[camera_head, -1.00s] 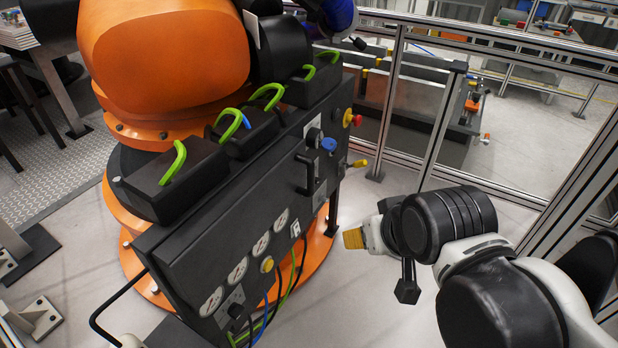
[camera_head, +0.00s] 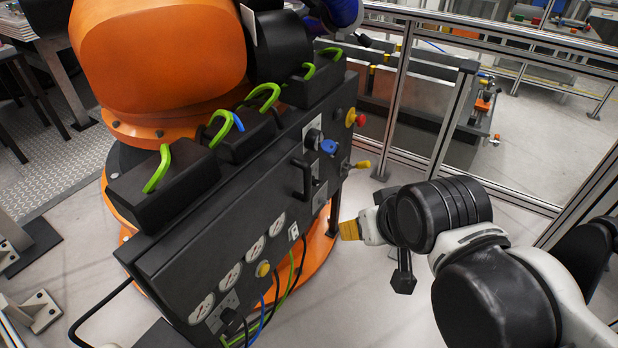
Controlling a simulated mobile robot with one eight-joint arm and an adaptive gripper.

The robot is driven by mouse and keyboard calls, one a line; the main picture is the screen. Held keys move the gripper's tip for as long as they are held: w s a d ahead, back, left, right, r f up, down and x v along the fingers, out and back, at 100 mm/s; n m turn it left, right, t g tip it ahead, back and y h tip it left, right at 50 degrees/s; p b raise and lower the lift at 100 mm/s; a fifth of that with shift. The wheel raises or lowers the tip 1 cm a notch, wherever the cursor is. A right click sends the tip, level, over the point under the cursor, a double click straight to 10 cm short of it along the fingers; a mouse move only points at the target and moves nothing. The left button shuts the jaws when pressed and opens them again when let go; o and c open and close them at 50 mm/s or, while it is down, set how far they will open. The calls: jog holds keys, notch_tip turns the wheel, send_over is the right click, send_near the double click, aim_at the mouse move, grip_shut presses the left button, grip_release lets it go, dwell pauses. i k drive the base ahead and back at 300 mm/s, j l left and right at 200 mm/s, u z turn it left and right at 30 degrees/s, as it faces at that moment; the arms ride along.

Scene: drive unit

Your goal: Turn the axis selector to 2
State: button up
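A dark control panel (camera_head: 225,245) stands tilted in front of the orange robot's base. A blue knob or handle (camera_head: 328,147) is near its upper right end, with a dark round knob on a light plate (camera_head: 313,138) just left of it. Another dark knob (camera_head: 232,320) is at the lower left. I cannot tell which is the axis selector, and no numbers are readable. My gripper (camera_head: 350,230) points left with its yellow tip, to the right of the panel and apart from it. Its fingers are too small and edge-on to show whether they are open.
A black bar handle (camera_head: 303,180), a red button (camera_head: 360,120) and a yellow lever (camera_head: 361,165) stick out from the panel. Several round gauges (camera_head: 255,249) and cables are low on it. A metal-framed fence (camera_head: 450,120) stands behind.

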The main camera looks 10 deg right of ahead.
aim_at(315, 183)
jog(key=i, duration=0.6)
jog(key=k+l, duration=0.15)
jog(key=l, duration=0.3)
jog(key=k+l, duration=0.1)
jog(key=l, duration=0.3)
jog(key=k+l+z, duration=0.1)
jog(key=l, duration=0.35)
jog(key=k+l, duration=0.15)
jog(key=l, duration=0.25)
jog(key=k+l, duration=0.1)
jog(key=l, duration=0.35)
